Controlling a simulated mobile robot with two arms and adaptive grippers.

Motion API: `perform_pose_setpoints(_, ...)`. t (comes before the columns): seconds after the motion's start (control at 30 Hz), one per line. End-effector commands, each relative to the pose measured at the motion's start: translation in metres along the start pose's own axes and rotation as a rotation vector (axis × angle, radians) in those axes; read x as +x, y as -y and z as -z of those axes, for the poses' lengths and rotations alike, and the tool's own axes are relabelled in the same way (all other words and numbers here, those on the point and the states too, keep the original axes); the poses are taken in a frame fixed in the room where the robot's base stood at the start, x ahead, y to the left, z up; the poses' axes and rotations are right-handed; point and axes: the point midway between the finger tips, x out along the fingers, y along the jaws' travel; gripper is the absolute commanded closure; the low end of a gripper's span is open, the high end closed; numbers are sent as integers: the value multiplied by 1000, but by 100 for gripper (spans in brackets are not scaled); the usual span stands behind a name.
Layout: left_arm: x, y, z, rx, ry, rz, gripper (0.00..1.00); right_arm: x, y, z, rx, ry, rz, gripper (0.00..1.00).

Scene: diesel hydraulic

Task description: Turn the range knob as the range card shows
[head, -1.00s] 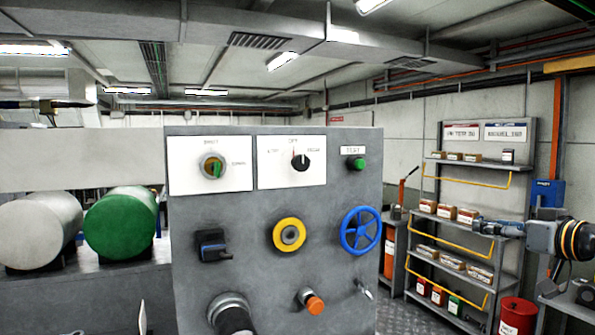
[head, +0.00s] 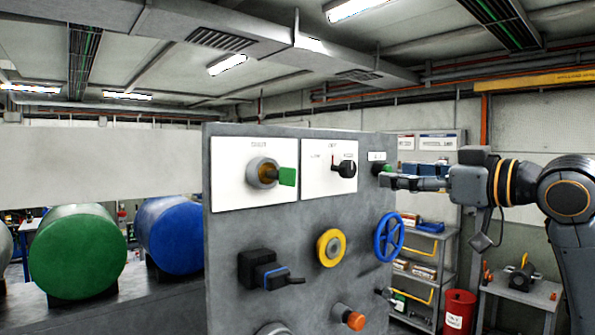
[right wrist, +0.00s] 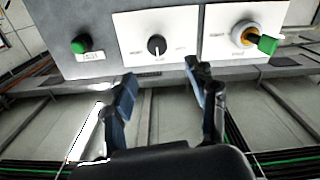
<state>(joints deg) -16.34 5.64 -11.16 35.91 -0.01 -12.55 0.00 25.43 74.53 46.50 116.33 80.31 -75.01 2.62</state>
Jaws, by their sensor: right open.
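A black knob (head: 347,168) sits on a white plate (head: 318,182) high on the grey panel. In the right wrist view the black knob (right wrist: 157,45) has a pale mark toward the plate's middle label; the labels are too small to read surely. A second white plate (head: 228,192) carries a knob with a green handle (head: 287,177). My right gripper (head: 388,180) is open and empty, right of the black knob in the head view, its fingers apart from it. In the right wrist view the black knob shows beyond the gap between the fingers (right wrist: 160,72). I cannot identify a separate range card.
A green button (right wrist: 81,44) is beside the black knob. Below are a yellow ring (head: 331,248), a blue handwheel (head: 389,237), a black lever switch (head: 262,268) and an orange-tipped knob (head: 352,318). Shelves (head: 425,262) and a red bin (head: 459,311) stand behind at right.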

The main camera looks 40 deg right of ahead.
Motion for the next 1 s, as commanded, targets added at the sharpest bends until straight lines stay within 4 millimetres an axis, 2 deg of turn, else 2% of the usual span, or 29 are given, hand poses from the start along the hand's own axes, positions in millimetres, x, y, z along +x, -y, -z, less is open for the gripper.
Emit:
perform_pose_setpoints(0.17,-7,-2,-3,0,6,-2,60,12,-1,2,1,4,-1,42)
perform_pose_setpoints(0.4,-32,-32,-20,-1,35,-40,60,58,-2,4,0,7,0,42)
perform_pose_setpoints(0.47,-39,-34,-21,-1,37,-43,60,72,-2,5,0,8,0,42)
perform_pose_setpoints(0.57,-51,-31,-19,0,36,-39,60,93,-2,5,-1,8,-1,42)
perform_pose_setpoints(0.7,-64,-17,-10,1,26,-23,60,117,-2,5,-1,6,-1,42)
perform_pose_setpoints(0.83,-72,-8,0,-2,11,-13,60,130,-2,3,1,4,-2,42)
perform_pose_setpoints(1.0,-76,-8,2,-3,8,-12,60,138,-1,1,-1,1,-1,42)
